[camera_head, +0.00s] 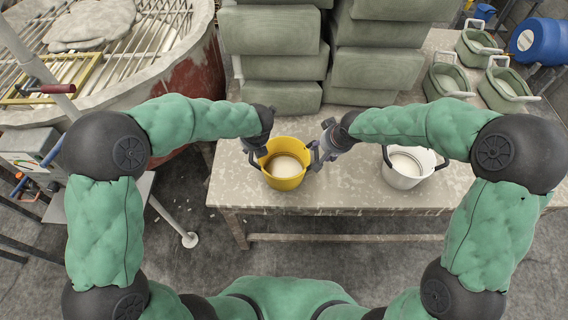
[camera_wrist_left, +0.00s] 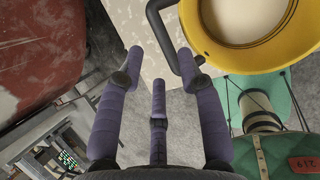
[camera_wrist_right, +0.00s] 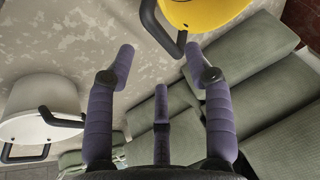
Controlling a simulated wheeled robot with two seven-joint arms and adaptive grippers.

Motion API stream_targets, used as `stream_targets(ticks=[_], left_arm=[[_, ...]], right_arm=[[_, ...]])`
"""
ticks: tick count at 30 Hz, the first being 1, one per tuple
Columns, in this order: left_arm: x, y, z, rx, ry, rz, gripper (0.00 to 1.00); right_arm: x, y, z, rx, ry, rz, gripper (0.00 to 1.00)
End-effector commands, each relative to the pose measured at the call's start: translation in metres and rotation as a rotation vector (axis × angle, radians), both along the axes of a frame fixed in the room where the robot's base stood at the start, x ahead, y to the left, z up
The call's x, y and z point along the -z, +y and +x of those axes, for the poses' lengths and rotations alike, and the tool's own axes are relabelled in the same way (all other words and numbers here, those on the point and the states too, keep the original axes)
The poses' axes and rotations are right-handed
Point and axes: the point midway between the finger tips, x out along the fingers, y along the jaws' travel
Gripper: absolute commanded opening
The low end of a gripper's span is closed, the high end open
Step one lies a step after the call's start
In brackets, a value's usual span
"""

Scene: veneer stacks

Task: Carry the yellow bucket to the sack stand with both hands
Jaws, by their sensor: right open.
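The yellow bucket (camera_head: 284,183) stands upright near the front edge of the pale stone-topped table (camera_head: 350,185), with whitish content inside and black side handles. My left gripper (camera_head: 259,152) is at its left side; in the left wrist view its fingers are apart, with the bucket's black handle (camera_wrist_left: 155,15) by the right fingertip. My right gripper (camera_head: 314,160) is at the bucket's right side; in the right wrist view it is open, with the other black handle (camera_wrist_right: 152,22) near and between its fingertips. I cannot tell which thing is the sack stand.
A white bucket (camera_head: 402,181) with black handles stands right of the yellow one. Green tubs (camera_head: 445,82) and a blue barrel (camera_head: 540,42) are at the right. A large red-walled vat (camera_head: 195,82) is at the left.

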Motion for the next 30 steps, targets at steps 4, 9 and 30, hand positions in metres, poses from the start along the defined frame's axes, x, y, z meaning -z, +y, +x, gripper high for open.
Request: stream_targets(ticks=[4,9,30], left_arm=[[0.025,0.005,0.009,-0.002,0.004,-0.001,0.37],[0.048,0.01,0.019,-0.001,0.003,0.0,0.37],[0.068,0.015,0.028,-0.001,0.001,0.0,0.11]], right_arm=[[0.026,0.005,0.009,-0.001,0.003,-0.001,0.53],[0.048,0.01,0.019,0.0,0.001,0.0,0.53],[0.067,0.015,0.028,0.001,-0.001,0.001,0.27]])
